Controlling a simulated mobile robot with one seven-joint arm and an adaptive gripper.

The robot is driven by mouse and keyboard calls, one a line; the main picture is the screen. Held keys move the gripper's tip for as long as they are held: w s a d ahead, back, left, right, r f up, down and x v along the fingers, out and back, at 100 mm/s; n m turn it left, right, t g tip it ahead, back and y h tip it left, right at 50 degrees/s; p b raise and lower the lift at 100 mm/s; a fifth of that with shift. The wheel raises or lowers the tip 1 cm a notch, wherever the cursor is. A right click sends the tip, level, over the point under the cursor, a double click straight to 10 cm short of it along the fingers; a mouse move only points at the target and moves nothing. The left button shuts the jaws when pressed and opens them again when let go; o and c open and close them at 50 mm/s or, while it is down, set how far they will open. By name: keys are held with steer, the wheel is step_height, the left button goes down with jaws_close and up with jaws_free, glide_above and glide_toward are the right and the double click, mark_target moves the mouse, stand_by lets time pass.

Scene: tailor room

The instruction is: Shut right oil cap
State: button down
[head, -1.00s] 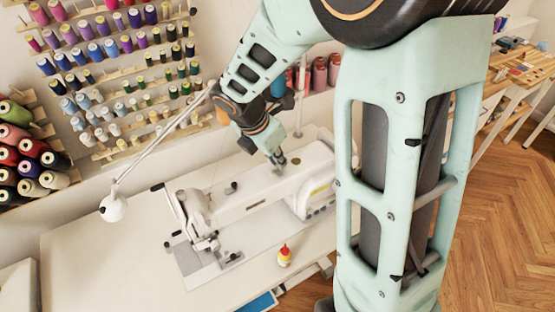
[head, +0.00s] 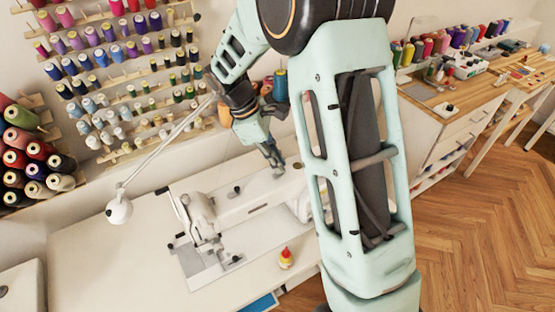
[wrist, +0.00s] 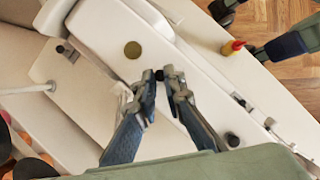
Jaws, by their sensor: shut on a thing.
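The white sewing machine (head: 245,203) stands on the table, and its top also fills the middle of the wrist view (wrist: 185,95). A round olive oil opening (wrist: 132,50) is uncovered in its top. My gripper (wrist: 166,75) is shut on a small dark piece (wrist: 159,74), apparently the right oil cap, beside this opening. The fingers partly hide it. Another black cap (wrist: 232,139), the left one, sits on the machine top and shows in the head view (head: 237,189). In the head view my gripper (head: 276,170) is over the machine's right part.
A small yellow bottle with a red top (head: 286,258) stands on the white table (head: 120,262) in front of the machine. A white lamp (head: 119,210) reaches over the table at left. Thread spools (head: 110,55) fill the wall rack behind.

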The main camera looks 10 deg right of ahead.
steer(key=shift+w+m+g, duration=0.1)
steer(key=shift+m+g, duration=0.2)
steer(key=shift+m, duration=0.7)
steer(key=shift+y, duration=0.3)
steer(key=c, duration=2)
jaws_free()
steer(key=v, duration=1.2)
steer(key=shift+w, duration=0.1)
